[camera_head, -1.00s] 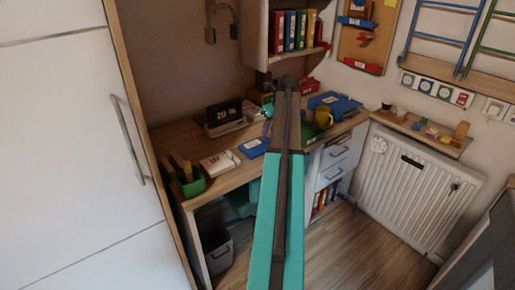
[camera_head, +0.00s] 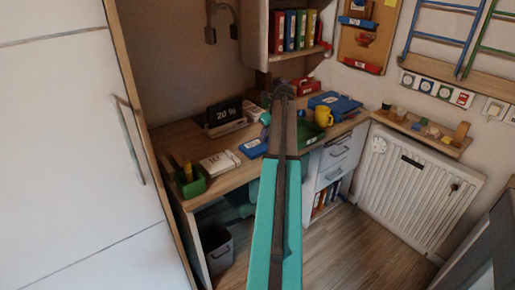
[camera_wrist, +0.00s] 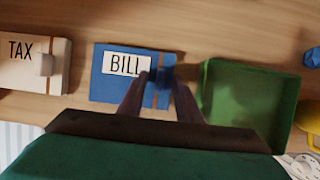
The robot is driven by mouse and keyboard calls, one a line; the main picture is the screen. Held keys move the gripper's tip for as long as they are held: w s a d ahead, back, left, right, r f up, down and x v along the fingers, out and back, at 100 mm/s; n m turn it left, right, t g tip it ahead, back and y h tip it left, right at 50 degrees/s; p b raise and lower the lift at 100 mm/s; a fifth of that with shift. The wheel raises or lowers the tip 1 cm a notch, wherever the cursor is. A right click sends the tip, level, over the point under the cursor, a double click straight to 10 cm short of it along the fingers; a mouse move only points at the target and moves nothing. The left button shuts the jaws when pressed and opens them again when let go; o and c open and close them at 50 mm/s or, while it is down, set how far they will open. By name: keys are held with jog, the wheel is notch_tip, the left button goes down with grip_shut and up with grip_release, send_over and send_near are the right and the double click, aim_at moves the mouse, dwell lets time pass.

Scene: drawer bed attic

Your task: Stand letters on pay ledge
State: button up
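The blue letter marked BILL (camera_wrist: 108,88) lies flat on the desk, with a raised blue tab near its right side; it also shows in the head view (camera_head: 253,148). The cream letter marked TAX (camera_wrist: 22,75) lies flat to its left, also in the head view (camera_head: 219,163). My gripper (camera_wrist: 160,82) is over BILL's right part, fingers apart on either side of the tab; contact is unclear. In the head view my arm hides most of it. A dark card marked 20 % (camera_head: 223,112) stands on a low holder (camera_head: 228,128) at the desk's back. I cannot tell which surface is the pay ledge.
A green tray (camera_wrist: 240,98) lies close right of BILL. A yellow mug (camera_head: 324,117) and a blue case (camera_head: 336,103) stand further right. A green pen box (camera_head: 189,182) is at the desk's left end. A wall shelf (camera_head: 425,137) with small items hangs above the radiator.

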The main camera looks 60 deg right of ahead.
grip_shut()
jog(key=shift+r, duration=0.1)
jog(key=shift+r, duration=1.65)
jog(key=s+a+r, duration=0.1)
jog(key=s+a, duration=0.8)
jog(key=a, duration=0.4)
jog(key=shift+s+r, duration=0.2)
jog(key=shift+r, duration=0.05)
